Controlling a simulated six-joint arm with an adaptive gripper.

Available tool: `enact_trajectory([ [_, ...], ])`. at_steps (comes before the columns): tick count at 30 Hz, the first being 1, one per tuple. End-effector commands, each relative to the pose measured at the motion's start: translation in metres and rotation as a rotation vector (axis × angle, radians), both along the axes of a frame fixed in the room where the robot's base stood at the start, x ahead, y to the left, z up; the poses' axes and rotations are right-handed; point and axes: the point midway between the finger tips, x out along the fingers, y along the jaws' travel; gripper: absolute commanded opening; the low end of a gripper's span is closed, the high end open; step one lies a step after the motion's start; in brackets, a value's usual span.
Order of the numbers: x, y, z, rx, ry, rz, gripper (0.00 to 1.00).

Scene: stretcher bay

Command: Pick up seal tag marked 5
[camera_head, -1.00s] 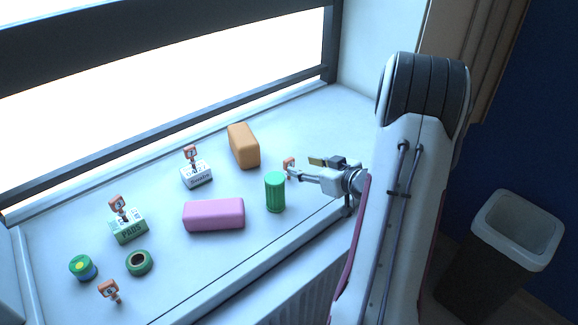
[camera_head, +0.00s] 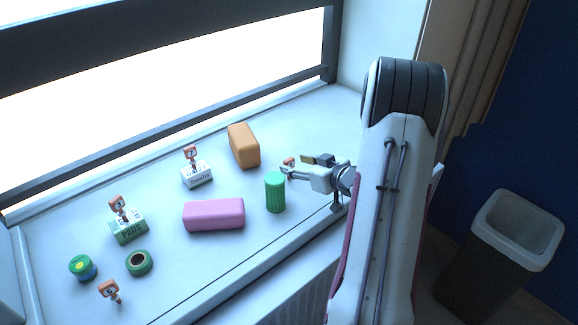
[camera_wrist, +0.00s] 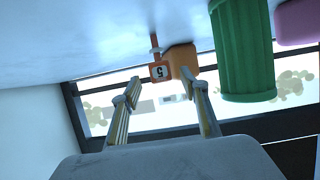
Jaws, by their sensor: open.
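The orange seal tag marked 5 (camera_wrist: 158,72) shows clearly in the wrist view, on an orange stem reaching to the pale sill surface. In the head view the tag (camera_head: 289,162) is small and partly hidden by my gripper (camera_head: 295,164). My gripper is open and empty. In the wrist view its two fingers (camera_wrist: 160,80) spread to either side of the tag in the picture, with the tag between the tips. I cannot tell how deep the tag sits between them.
A green ribbed cylinder (camera_head: 275,192) stands close left of my gripper. An orange block (camera_head: 243,145) and pink block (camera_head: 214,215) lie farther left. The window is behind.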

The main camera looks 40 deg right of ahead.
Motion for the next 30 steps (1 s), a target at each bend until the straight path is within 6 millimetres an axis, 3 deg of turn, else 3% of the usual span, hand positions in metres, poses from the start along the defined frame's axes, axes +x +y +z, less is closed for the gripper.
enact_trajectory([
  [12, 0.036, 0.001, -0.016, 0.000, 0.000, 0.000, 0.44],
  [28, 0.038, 0.001, -0.016, 0.000, 0.000, -0.001, 0.44],
  [30, 0.038, 0.001, -0.016, 0.000, 0.000, -0.001, 0.29],
])
